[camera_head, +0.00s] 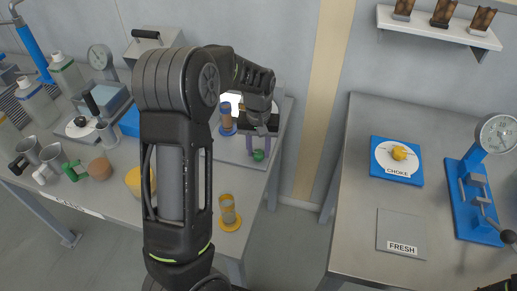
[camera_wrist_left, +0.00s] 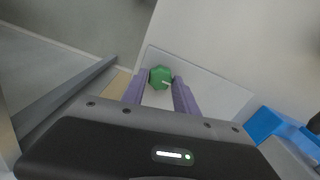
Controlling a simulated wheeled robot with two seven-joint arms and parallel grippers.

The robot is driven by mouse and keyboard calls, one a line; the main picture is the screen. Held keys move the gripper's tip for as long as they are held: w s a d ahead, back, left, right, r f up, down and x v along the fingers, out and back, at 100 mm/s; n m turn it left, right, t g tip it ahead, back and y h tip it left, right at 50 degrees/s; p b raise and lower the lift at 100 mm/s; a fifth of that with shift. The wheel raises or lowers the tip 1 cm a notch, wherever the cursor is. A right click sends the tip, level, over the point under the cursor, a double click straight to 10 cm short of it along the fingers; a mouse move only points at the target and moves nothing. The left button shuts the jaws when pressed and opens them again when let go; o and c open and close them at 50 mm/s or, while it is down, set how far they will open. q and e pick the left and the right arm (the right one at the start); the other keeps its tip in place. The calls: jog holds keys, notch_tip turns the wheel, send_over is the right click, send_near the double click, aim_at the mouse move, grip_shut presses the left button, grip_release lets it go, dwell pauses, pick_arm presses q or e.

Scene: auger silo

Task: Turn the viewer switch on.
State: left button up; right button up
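The viewer switch appears to be a green faceted knob (camera_head: 258,155) on a pale grey base plate (camera_head: 232,152) at the right end of the left bench. In the left wrist view the green knob (camera_wrist_left: 160,77) sits at the gap between my purple fingertips. A small light mark shows on its face. My left gripper (camera_head: 259,146) points down over the knob with its fingers apart; the wrist view shows the left gripper (camera_wrist_left: 159,88) too. I cannot tell whether the fingers touch the knob. A bright white panel (camera_head: 233,101) behind is partly hidden by my arm.
An amber-banded cylinder (camera_head: 226,115) stands just left of the gripper. Another jar (camera_head: 228,212) stands near the bench's front edge. Cups, bottles and a dial crowd the left. A gap separates the right bench, which holds a CHOKE plate (camera_head: 398,175) and a blue press (camera_head: 470,200).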

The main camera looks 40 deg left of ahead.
aim_at(258, 153)
pick_arm(q)
jog(key=o, duration=0.3)
jog(key=shift+o, duration=0.2)
notch_tip(258, 153, up, 8)
jog(key=shift+f+b, duration=0.1)
jog(key=shift+b, duration=0.25)
dwell(0.5)
